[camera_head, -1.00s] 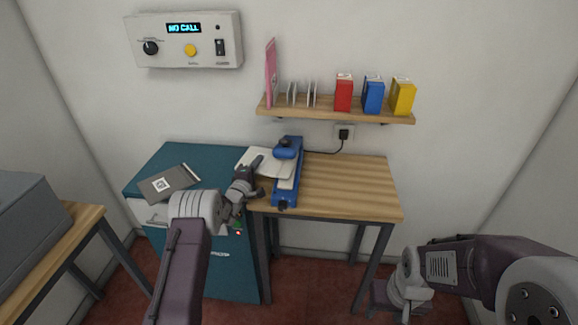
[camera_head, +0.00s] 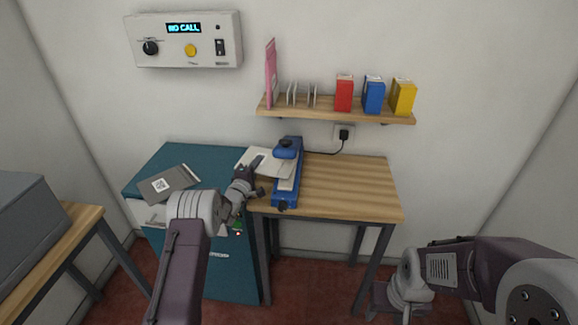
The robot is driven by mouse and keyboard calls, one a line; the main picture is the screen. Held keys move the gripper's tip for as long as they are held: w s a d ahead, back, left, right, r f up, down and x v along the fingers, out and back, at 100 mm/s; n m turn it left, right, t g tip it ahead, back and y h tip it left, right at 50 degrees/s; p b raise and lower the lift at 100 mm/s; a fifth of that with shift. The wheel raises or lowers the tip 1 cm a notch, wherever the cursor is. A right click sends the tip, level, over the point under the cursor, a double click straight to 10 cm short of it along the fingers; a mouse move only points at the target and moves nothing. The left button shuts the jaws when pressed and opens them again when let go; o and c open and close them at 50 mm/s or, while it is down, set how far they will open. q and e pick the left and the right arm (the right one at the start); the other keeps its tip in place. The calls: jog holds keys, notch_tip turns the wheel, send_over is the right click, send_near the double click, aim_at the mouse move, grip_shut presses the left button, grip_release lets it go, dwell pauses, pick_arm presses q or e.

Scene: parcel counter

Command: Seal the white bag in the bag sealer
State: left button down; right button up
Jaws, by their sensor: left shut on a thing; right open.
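The white bag (camera_head: 256,157) lies flat at the left end of the wooden table, with its right part at the blue bag sealer (camera_head: 286,188). The sealer stands lengthwise on the table, with a blue knob-topped arm along it; I cannot tell whether the arm is fully down on the bag. My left gripper (camera_head: 254,172) is shut at the near left edge of the white bag, left of the sealer, and partly hides the bag. My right gripper (camera_head: 388,305) is low at the right, in front of the table, apart from everything and open.
A teal cabinet (camera_head: 160,165) stands left of the table with a grey labelled envelope (camera_head: 167,184) on top. A wall shelf (camera_head: 330,112) holds red, blue and yellow boxes. A wall panel (camera_head: 185,56) reads NO CALL. The table's right half (camera_head: 350,185) is clear.

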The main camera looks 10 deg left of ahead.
pick_arm(q)
jog(key=shift+r, duration=0.35)
jog(key=shift+a+f+b, duration=0.1)
jog(key=shift+a+b, duration=1.45)
jog(key=shift+a, duration=2.95)
